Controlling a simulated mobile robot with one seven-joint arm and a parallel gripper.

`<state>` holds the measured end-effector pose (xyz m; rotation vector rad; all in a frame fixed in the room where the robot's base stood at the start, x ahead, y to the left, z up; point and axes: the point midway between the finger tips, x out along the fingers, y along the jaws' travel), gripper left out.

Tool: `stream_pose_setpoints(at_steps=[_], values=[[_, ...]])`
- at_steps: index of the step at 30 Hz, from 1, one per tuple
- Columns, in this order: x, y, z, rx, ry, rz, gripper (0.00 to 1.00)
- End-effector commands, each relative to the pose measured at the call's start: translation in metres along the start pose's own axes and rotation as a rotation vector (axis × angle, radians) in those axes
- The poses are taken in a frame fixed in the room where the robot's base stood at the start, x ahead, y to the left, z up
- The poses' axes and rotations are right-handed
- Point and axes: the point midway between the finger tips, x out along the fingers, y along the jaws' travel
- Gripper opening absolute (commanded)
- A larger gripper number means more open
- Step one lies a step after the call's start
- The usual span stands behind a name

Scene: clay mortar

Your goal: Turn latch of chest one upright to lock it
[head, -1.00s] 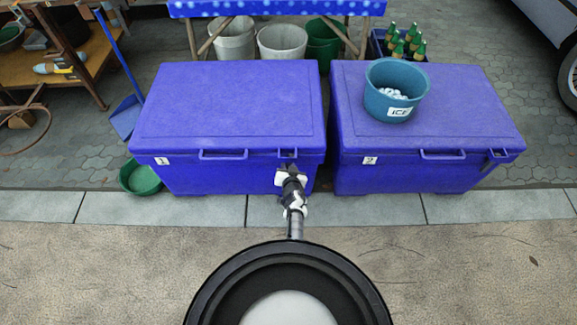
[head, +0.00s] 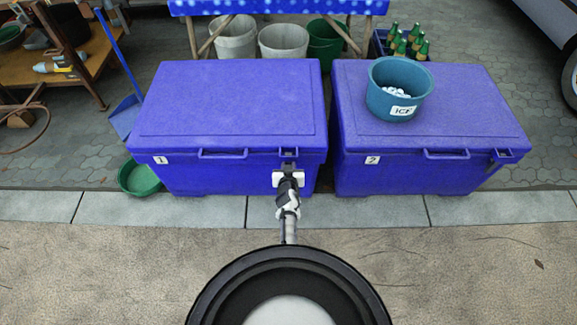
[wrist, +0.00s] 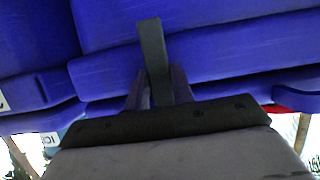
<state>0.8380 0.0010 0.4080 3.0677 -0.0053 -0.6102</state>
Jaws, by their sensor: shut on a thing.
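Chest one (head: 225,105) is the blue chest on the left in the head view, with its lid down and a "1" label on its front. Its latch (head: 288,153) is at the right of the front, partly hidden by my gripper (head: 289,169). In the wrist view the latch (wrist: 153,55) is a dark grey bar, close to upright in the picture with its top leaning slightly left. Its lower part is between the fingers of my gripper (wrist: 157,92), which is shut on it.
Chest two (head: 450,100) stands to the right, across a narrow gap, with a blue ice bucket (head: 383,105) on its lid. A green basin (head: 139,178) and a blue dustpan (head: 126,115) are left of chest one. The pavement in front is clear.

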Motion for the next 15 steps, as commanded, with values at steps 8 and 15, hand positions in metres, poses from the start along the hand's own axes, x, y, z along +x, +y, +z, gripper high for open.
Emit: stream_pose_setpoints(at_steps=[8,15], values=[[0.0003,-0.0002,-0.0004,-0.004,0.0,0.0,0.33],[0.0002,-0.0001,-0.0003,-0.002,0.0,0.0,0.45]])
